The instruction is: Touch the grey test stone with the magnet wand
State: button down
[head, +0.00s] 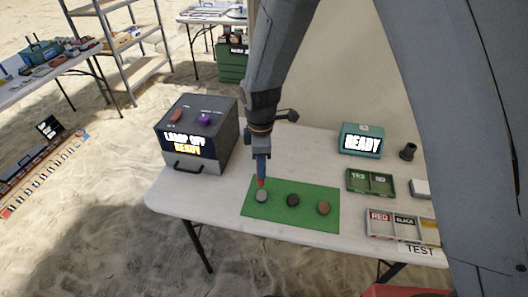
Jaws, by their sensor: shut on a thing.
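My gripper (261,139) is shut on the magnet wand (261,167) above the table. The wand is blue with a red tip and points straight down. Its tip is right over the back edge of the grey test stone (261,197), at the left of the green mat (277,212). I cannot tell whether tip and stone touch or a small gap remains. A black stone (293,200) and a brown stone (324,208) lie to its right on the mat. The finger ends are small and partly hidden by the wrist.
A grey lamp box (222,149) reading "LAMP OFF READY" stands at the left. A teal box (345,151) reading "READY" stands behind. Right are a green YES/NO tray (371,194) and a grey tray (390,235) with RED and BLACK labels. My arm hides the table's right end.

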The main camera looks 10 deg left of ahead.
jog(key=shift+w+f, duration=0.15)
jog(key=shift+w, duration=0.05)
jog(key=shift+f+b, duration=1.6)
jog(key=shift+f, duration=0.65)
jog(key=shift+f+b, duration=0.3)
jog(key=shift+f, duration=0.3)
dwell(1.2)
jog(key=shift+r+p, duration=2.35)
jog(key=shift+r, duration=1.2)
jog(key=shift+s, duration=0.15)
